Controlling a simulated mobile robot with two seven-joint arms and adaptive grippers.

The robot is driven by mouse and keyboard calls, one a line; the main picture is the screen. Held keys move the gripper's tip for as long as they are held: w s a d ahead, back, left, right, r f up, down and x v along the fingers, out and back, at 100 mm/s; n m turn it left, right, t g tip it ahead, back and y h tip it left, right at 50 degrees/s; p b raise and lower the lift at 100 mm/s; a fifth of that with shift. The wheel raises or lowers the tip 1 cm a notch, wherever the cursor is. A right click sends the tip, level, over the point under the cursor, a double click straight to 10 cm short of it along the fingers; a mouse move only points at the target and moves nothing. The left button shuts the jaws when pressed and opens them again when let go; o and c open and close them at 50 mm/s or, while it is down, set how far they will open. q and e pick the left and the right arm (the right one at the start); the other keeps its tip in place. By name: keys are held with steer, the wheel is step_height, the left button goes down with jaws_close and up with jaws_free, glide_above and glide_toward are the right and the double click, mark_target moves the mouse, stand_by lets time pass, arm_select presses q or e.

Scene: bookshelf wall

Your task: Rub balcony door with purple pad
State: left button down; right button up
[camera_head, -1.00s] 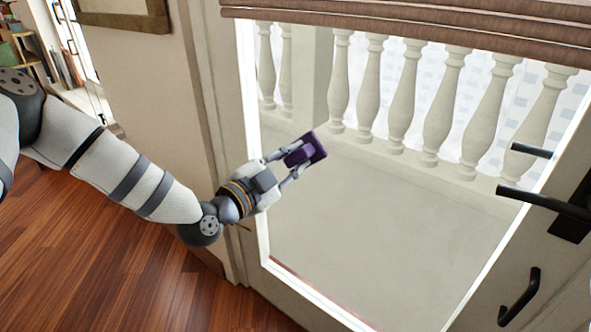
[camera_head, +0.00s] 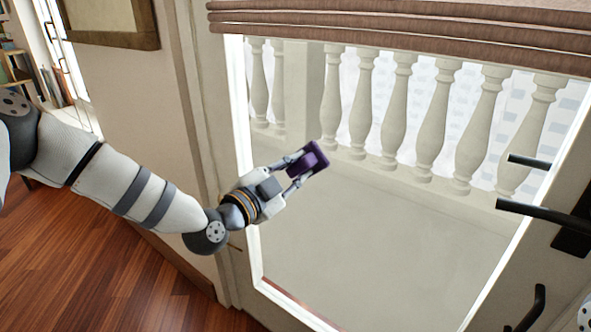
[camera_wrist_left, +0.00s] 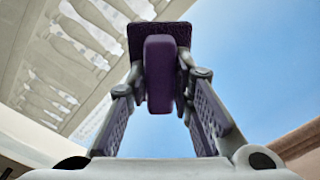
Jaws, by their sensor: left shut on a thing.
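The purple pad (camera_head: 307,162) is held in front of the glass of the balcony door (camera_head: 385,245). My left gripper (camera_head: 296,172) is shut on the pad's handle. In the left wrist view the pad (camera_wrist_left: 160,38) has a thick purple grip between the two fingers (camera_wrist_left: 160,95), with its flat plate at the far end. The plate faces away from the gripper. I cannot tell whether the plate touches the glass. The door has a pale frame and dark handles (camera_head: 545,212) at the right. My right gripper is not in view.
A rolled brown blind (camera_head: 400,25) hangs across the door's top. White balusters (camera_head: 435,120) show through the glass. A beige wall (camera_head: 125,110) with a framed picture stands at the left. The wooden floor (camera_head: 90,260) below my left arm is clear.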

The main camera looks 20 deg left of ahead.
mark_target(322, 169)
arm_select(q)
steer(key=shift+x, duration=0.85)
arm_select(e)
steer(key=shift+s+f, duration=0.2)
arm_select(q)
steer(key=shift+s+d+r+p, duration=0.15)
steer(key=shift+s+d, duration=0.15)
steer(key=shift+d, duration=0.45)
steer(key=shift+s+d+r+p, duration=0.15)
steer(key=shift+s+d, duration=0.15)
steer(key=shift+d, duration=0.4)
steer(key=shift+s+d+f, duration=0.2)
steer(key=shift+d+f, duration=0.05)
steer(key=shift+d, duration=0.15)
steer(key=shift+w, duration=0.1)
steer(key=shift+w+a, duration=0.25)
steer(key=shift+a, duration=0.35)
steer(key=shift+w+a, duration=0.3)
steer(key=shift+a, duration=0.35)
steer(key=shift+w+a, duration=0.25)
steer(key=shift+a, duration=0.35)
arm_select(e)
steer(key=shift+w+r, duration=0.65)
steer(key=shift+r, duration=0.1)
